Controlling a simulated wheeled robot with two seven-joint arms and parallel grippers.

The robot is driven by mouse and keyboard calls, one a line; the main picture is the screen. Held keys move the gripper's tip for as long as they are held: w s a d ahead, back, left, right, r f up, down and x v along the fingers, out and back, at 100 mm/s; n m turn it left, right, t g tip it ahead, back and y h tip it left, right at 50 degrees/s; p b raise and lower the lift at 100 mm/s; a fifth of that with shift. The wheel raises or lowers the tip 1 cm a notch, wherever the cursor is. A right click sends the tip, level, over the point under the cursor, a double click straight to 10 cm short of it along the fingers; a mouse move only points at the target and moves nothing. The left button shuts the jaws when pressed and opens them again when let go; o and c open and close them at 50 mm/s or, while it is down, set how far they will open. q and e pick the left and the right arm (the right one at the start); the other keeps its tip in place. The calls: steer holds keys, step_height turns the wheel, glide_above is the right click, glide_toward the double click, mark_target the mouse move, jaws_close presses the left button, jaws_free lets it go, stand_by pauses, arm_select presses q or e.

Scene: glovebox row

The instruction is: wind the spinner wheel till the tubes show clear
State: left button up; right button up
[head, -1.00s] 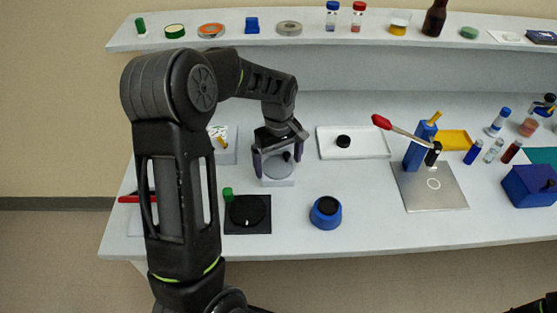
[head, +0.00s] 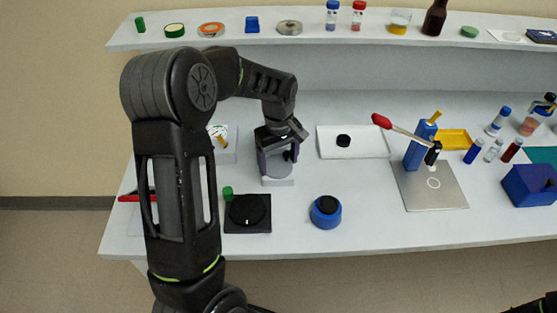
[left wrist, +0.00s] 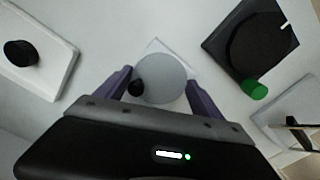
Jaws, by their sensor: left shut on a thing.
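The spinner wheel (left wrist: 167,78) is a grey disc with a black knob (left wrist: 137,88) near its rim. It sits on a pale square base (head: 279,182) on the bench, left of centre in the head view. My left gripper (left wrist: 163,90) has its two purple fingers on opposite sides of the wheel and is shut on it. The knob lies beside the left finger in the left wrist view. In the head view the gripper hides part of the wheel. No tubes can be made out inside the spinner.
A black device with a green knob (head: 248,213) stands close in front of the spinner. A blue pot (head: 326,212) is to its right. A white tray (head: 352,153) with a black knob lies behind right. A blue stand (head: 419,148) and several vials stand farther right.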

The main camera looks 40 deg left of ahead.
arm_select(q)
steer(key=shift+m, duration=0.4)
steer(key=shift+a+m+b, duration=0.1)
steer(key=shift+m+b, duration=0.45)
steer(key=shift+m, duration=0.65)
steer(key=m+b, duration=0.1)
steer(key=m, duration=0.2)
steer(key=shift+s+m, duration=0.1)
steer(key=shift+m, duration=0.3)
steer(key=m, duration=0.3)
steer(key=shift+a, duration=0.1)
steer(key=shift+m+b, duration=0.4)
steer(key=shift+m, duration=1.6)
steer(key=o, duration=1.4)
steer(key=shift+c, duration=0.2)
steer(key=shift+r, duration=0.1)
